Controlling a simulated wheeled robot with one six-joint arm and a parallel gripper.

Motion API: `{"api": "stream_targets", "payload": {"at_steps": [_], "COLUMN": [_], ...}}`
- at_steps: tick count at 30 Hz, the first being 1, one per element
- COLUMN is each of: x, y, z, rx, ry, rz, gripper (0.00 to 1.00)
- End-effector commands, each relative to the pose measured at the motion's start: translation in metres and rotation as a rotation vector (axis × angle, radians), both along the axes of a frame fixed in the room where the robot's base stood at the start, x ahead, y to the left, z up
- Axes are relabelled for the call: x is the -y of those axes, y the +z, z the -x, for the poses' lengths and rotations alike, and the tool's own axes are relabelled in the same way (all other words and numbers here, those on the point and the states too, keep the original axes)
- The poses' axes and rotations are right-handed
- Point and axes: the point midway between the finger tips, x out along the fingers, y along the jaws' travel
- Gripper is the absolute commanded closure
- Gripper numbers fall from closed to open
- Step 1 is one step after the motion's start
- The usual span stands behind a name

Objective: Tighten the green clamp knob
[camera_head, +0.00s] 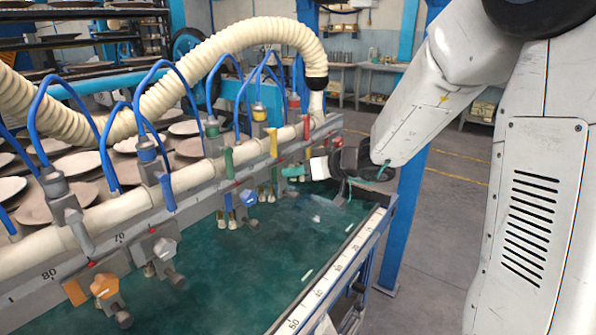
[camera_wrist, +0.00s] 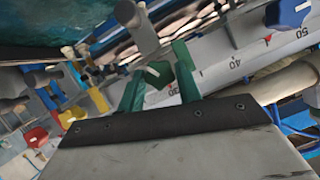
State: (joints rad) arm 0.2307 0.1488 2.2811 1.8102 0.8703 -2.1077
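The green clamp knob (camera_wrist: 158,73) shows in the wrist view between the two green fingers of my gripper (camera_wrist: 158,66). The fingers stand apart, one on each side of the knob. Contact between them and the knob cannot be made out. In the head view, my gripper (camera_head: 305,169) is at the far end of the grey clamp rail (camera_head: 200,192), coming in from the right. A small green shape shows at its tip; whether that is knob or finger is unclear, as the parts overlap there.
Other clamps line the rail, with an orange knob (camera_head: 104,286) and a blue knob (camera_head: 248,197). Blue hoses (camera_head: 100,130) and a cream corrugated hose (camera_head: 245,35) arch above. A teal bed (camera_head: 235,280) lies below, with a scaled edge (camera_head: 340,270) at right. Round plates stand behind.

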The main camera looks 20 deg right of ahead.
Motion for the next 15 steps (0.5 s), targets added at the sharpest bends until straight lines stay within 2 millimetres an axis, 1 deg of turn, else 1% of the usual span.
{"api": "stream_targets", "payload": {"at_steps": [1,2,3,10,15], "x": [0.0001,0.0001,0.0001,0.0003,0.0006], "y": [0.0000,0.0000,0.0001,0.0000,-0.0002], "z": [0.0001,0.0001,0.0001,0.0000,-0.0003], "rx": [0.000,0.000,0.000,-0.007,-0.034], "ry": [0.000,0.000,0.000,0.000,0.001], "rz": [0.000,0.000,0.000,-0.010,-0.052], "gripper": [0.80,0.88,0.91,0.91,0.91]}}
